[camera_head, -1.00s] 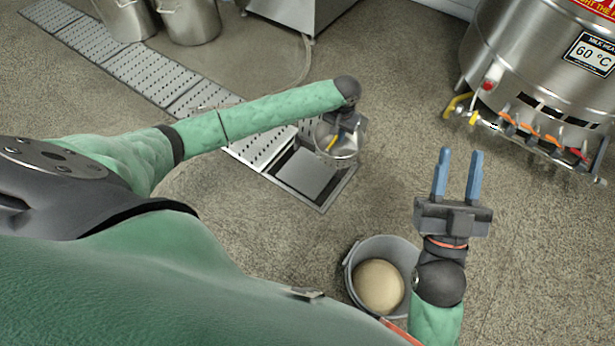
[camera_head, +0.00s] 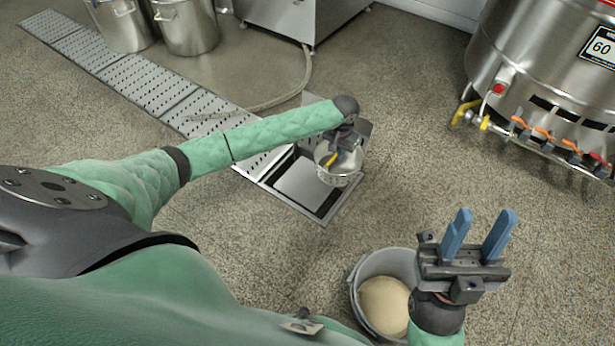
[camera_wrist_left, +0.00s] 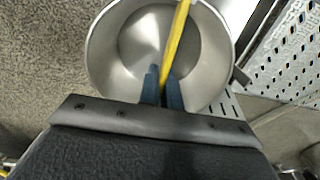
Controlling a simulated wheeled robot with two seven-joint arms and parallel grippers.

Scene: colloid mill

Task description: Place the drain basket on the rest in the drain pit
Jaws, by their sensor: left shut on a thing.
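The drain basket (camera_head: 338,174) is a round metal basket with a yellow handle (camera_wrist_left: 178,38). My left gripper (camera_head: 342,148) is shut on the yellow handle, and the basket hangs below it. In the left wrist view the left gripper (camera_wrist_left: 162,88) has its blue fingers at the handle, and the basket (camera_wrist_left: 103,50) fills the upper middle. In the head view the basket is over the right end of the open drain pit (camera_head: 308,185). I cannot tell its height above the pit. The rest inside is not clearly visible. My right gripper (camera_head: 478,235) is open and empty.
Perforated drain covers (camera_head: 130,83) run from the pit to the upper left. A grey bucket (camera_head: 383,262) with a pale round thing in it stands beside my right gripper. A steel kettle (camera_head: 535,90) with a pipe is at the right. Steel pots (camera_head: 188,22) stand at the back.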

